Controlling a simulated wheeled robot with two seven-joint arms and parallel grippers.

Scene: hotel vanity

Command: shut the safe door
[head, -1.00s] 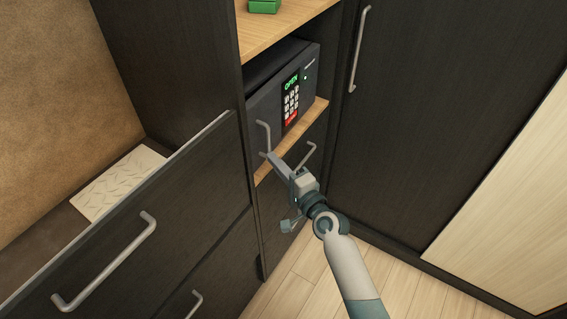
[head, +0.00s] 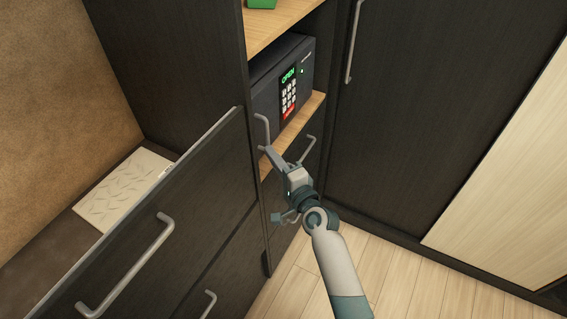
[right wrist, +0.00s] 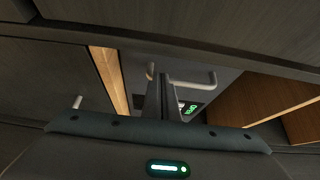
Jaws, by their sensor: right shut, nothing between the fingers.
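The dark grey safe (head: 296,66) stands on a wooden shelf in the cabinet. Its keypad panel (head: 289,91) shows a green OPEN display. A bent grey handle (head: 262,128) is near the left side of its front; how far the door stands from the body is hard to tell. My right gripper (head: 266,151) is shut and empty, with its tips just below the handle; contact cannot be made out. In the right wrist view the shut fingers (right wrist: 165,97) overlap a pale handle (right wrist: 194,82), with the green display (right wrist: 190,108) behind. My left gripper is out of view.
A dark drawer front (head: 190,190) with a handle (head: 128,268) is at the left. A pale leaf-patterned panel (head: 125,190) lies behind it. A lower handle (head: 305,151) is close to my gripper. A tall dark door (head: 430,110) is at the right, above open wooden floor (head: 400,270).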

